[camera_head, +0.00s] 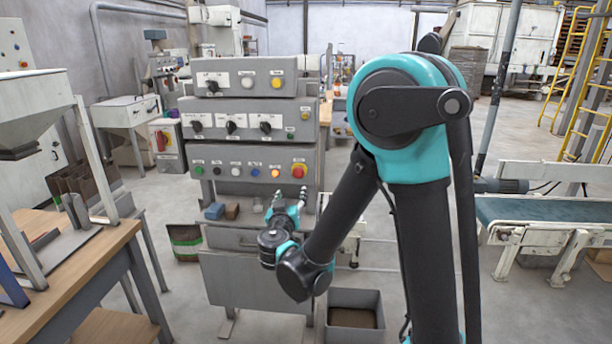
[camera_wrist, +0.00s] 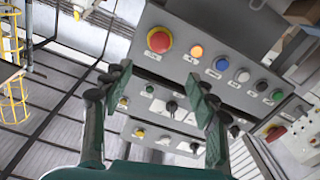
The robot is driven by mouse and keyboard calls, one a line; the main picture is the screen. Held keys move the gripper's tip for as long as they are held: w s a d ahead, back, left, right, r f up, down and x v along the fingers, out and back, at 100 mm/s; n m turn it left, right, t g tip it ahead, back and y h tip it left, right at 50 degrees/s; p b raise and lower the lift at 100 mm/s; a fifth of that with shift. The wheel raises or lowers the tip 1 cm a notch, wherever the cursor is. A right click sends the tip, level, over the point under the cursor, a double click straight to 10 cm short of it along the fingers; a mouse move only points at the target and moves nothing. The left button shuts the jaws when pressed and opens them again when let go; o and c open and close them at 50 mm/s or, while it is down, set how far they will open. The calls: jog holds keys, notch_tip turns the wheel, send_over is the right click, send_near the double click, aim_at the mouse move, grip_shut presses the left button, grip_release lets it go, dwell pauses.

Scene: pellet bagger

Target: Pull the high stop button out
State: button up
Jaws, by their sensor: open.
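A red mushroom-shaped stop button (camera_head: 299,170) with a yellow collar sits at the right end of the lowest panel of the grey control cabinet. In the wrist view the stop button (camera_wrist: 159,40) is at the upper left of a tilted panel, beyond my fingertips. My gripper (camera_wrist: 157,82) is open and empty, its two dark fingers spread wide. In the head view my gripper (camera_head: 288,204) is just below the stop button's panel. A second red button (camera_head: 160,139) is on a separate box at the left; it also shows in the wrist view (camera_wrist: 273,133).
An orange lamp (camera_head: 276,173) and several other buttons share the lowest panel. Panels with switches and knobs are above it. A blue block (camera_head: 214,211) and a brown block (camera_head: 232,211) lie on the ledge below. A grey bin (camera_head: 354,298) stands on the floor.

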aim_at(298, 173)
jog(key=w, duration=1.6)
jog(key=shift+w+d, duration=0.3)
